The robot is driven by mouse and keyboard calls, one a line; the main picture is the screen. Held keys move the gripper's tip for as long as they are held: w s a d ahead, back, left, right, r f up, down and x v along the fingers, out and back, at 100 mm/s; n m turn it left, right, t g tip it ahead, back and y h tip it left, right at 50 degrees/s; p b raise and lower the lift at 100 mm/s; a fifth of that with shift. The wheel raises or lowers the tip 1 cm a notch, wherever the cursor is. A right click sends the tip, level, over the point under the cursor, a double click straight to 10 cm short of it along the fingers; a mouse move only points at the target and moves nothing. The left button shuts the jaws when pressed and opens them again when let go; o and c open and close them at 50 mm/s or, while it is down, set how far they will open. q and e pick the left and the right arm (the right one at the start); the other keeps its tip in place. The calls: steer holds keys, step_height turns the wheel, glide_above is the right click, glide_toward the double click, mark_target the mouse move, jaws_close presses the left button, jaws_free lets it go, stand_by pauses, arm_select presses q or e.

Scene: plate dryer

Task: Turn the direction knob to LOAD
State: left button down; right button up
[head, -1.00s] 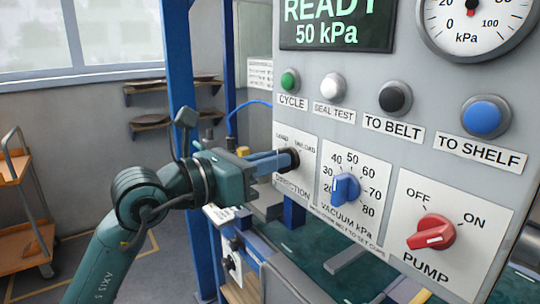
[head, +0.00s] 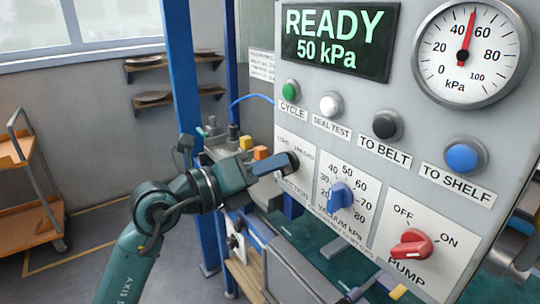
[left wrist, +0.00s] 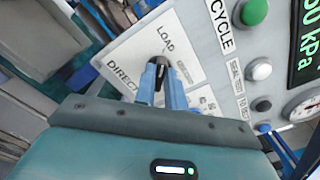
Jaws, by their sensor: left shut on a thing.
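The direction knob (head: 293,161) is a dark round knob on a white plate (head: 300,146) at the left of the grey control panel. The plate carries LOAD at upper left, UNLOAD at upper right and DIRECTION below. My left gripper (head: 280,165) reaches it from the left and is shut on it. In the left wrist view, the two blue fingers (left wrist: 163,88) close around the dark knob (left wrist: 164,66), and the LOAD label (left wrist: 165,35) shows just beyond. The fingers hide much of the knob, so I cannot tell where it points. My right gripper is not in view.
The blue vacuum knob (head: 341,197) and red pump knob (head: 411,244) sit to the right. A row of buttons, including the green CYCLE button (head: 290,89), runs above. The display (head: 338,42) reads READY 50 kPa. A blue post (head: 183,70) stands behind my arm.

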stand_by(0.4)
arm_select(q)
steer(key=c, duration=1.5)
jaws_free()
steer(key=shift+o, duration=0.2)
steer(key=shift+a, duration=0.1)
steer(key=b+v, duration=0.2)
steer(key=v, duration=1.1)
steer(key=shift+b, duration=0.35)
steer(key=shift+s, duration=0.1)
